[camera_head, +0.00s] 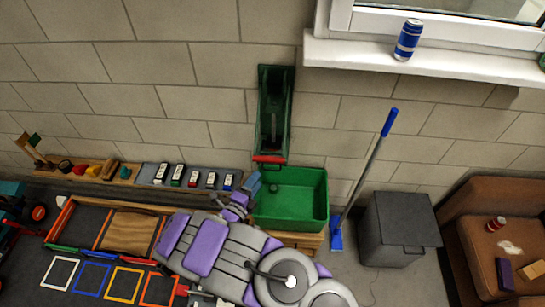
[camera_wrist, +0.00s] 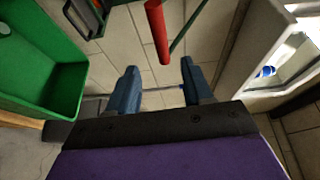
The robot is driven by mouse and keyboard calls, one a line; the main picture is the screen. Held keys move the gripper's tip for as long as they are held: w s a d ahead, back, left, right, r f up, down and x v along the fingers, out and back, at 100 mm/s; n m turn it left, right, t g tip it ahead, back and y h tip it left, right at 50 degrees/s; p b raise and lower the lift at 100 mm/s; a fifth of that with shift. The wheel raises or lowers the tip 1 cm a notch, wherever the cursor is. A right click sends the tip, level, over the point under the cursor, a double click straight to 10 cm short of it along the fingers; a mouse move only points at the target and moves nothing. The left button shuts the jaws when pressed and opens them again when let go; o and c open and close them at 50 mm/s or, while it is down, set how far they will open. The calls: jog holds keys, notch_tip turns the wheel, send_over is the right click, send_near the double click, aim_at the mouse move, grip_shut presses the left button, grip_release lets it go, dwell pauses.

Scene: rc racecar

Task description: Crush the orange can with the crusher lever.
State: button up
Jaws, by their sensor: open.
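The green can crusher (camera_head: 275,95) is mounted on the block wall. Its red lever handle (camera_head: 269,159) is at its lower end, just above a green bin. In the wrist view the red handle (camera_wrist: 158,32) hangs ahead of my fingers, roughly in line with the gap between them, and looks clear of both. A dark green lever bar (camera_wrist: 188,25) is beside it. My gripper (camera_wrist: 160,88) is open and empty. In the head view my gripper (camera_head: 252,184) is below the handle, by the bin's left side. I cannot make out an orange can in either view.
The green bin (camera_head: 291,204) stands under the crusher, close on my gripper's left in the wrist view (camera_wrist: 35,60). A blue-handled mop (camera_head: 362,175) leans beside it. A blue can (camera_head: 408,39) stands on the windowsill; a red can (camera_head: 497,224) is on the brown armchair.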

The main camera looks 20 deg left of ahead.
jog(key=w+d+b, duration=0.2)
jog(key=w, duration=1.1)
jog(key=shift+w+f, duration=0.15)
jog(key=shift+w, duration=0.1)
jog(key=shift+d, duration=0.1)
jog(key=shift+c, duration=0.2)
jog(key=shift+f, duration=0.1)
grip_shut()
jog(key=shift+d, duration=0.1)
